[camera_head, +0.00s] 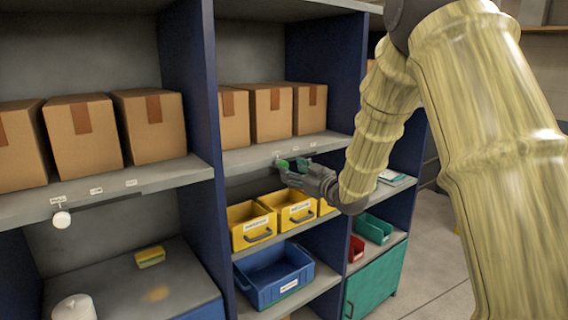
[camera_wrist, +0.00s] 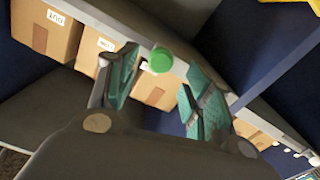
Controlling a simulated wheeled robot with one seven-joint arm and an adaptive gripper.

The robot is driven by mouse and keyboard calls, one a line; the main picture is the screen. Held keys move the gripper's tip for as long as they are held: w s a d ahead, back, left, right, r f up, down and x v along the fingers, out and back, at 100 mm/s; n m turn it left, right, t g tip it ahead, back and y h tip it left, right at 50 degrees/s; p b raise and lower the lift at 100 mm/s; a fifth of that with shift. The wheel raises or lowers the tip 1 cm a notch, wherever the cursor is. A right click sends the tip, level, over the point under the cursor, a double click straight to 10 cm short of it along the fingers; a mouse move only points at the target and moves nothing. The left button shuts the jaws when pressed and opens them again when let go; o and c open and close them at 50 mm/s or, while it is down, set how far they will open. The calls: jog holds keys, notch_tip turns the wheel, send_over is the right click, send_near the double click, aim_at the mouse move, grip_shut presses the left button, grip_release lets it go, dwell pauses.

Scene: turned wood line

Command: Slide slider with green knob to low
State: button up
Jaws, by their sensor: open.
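The green knob (camera_head: 283,164) is at the front edge of the middle bay's shelf, below the cardboard boxes. In the wrist view the round green knob (camera_wrist: 161,60) appears between the tips of my gripper's two teal-padded fingers, with gaps on both sides. My gripper (camera_head: 294,167) is open and close in front of that shelf edge; it also shows in the wrist view (camera_wrist: 162,68). I cannot tell how deep the knob sits between the fingers. The slider's track and its end marks are mostly hidden or too small to read.
A white knob (camera_head: 61,218) hangs at the left bay's shelf edge. Cardboard boxes (camera_head: 152,124) stand on the shelves. Yellow bins (camera_head: 250,225) and a blue bin (camera_head: 273,275) are below my gripper. A dark blue upright (camera_head: 324,65) stands right of the middle bay.

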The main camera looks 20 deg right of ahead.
aim_at(286, 166)
jog(key=shift+p+x, duration=0.85)
jog(key=shift+x, duration=1.9)
jog(key=shift+c, duration=0.2)
grip_shut()
